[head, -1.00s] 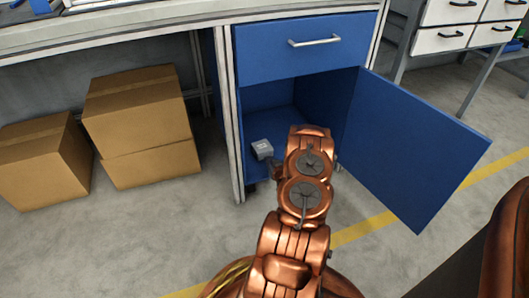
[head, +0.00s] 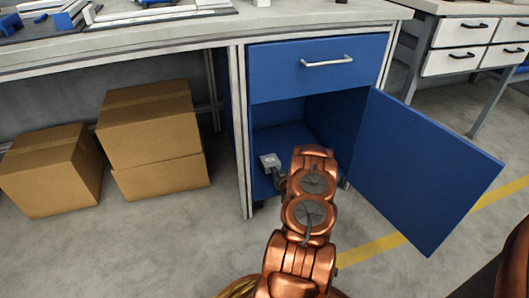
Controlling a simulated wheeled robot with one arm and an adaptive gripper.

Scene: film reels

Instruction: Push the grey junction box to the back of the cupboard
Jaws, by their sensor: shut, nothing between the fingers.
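The grey junction box (head: 270,161) is a small pale block inside the open blue cupboard (head: 290,136), on its floor, towards the left side and near the front. Bare cupboard floor shows behind it. My arm reaches in from the front and hides the front right part of the cupboard floor. My gripper (head: 280,181) is mostly hidden by my arm. Its dark end shows just in front and to the right of the box, shut and holding nothing. I cannot tell whether it touches the box.
The blue cupboard door (head: 422,172) stands wide open on the right. A closed drawer (head: 320,68) is above the opening. A frame post (head: 242,135) borders the left. Cardboard boxes (head: 155,165) stand further left under the workbench (head: 190,30).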

